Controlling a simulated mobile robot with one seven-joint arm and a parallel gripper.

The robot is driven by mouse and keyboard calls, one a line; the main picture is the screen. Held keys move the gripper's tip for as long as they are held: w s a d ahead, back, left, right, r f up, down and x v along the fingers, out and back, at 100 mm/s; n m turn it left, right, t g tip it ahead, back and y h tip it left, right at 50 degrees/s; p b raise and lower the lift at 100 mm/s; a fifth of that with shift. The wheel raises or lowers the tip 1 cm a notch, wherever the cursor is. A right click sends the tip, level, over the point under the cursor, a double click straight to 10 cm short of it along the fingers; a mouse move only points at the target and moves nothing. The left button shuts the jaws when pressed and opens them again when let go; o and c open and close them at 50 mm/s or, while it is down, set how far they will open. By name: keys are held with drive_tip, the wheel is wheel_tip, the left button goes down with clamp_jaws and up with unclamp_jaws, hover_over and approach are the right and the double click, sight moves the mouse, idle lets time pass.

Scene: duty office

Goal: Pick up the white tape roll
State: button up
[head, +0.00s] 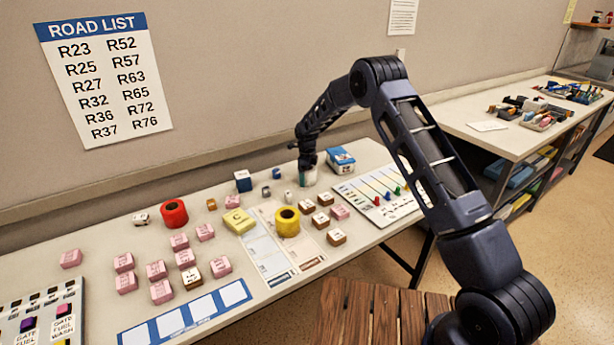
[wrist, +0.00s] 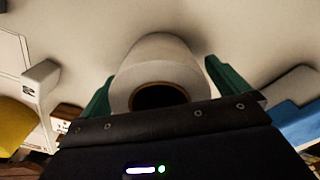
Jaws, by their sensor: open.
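The white tape roll (wrist: 158,62) stands on the table between the two green fingers of my gripper (wrist: 160,88) in the wrist view. Its dark centre hole faces the camera, and its lower part is hidden by the gripper body. The fingers are open, one on each side of the roll; I cannot tell whether either touches it. In the head view my gripper (head: 307,172) is low over the back of the table, and the white roll (head: 308,181) shows only partly beneath it.
A blue and white box (head: 341,159) stands just right of my gripper. A board with coloured pegs (head: 379,194) lies in front of it. A yellow roll (head: 287,222), a red roll (head: 174,213) and several small blocks are spread to the left. The wall is close behind.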

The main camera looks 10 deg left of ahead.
drive_tip(key=shift+f, duration=0.3)
drive_tip(key=shift+r, duration=0.1)
drive_tip(key=c, duration=1.2)
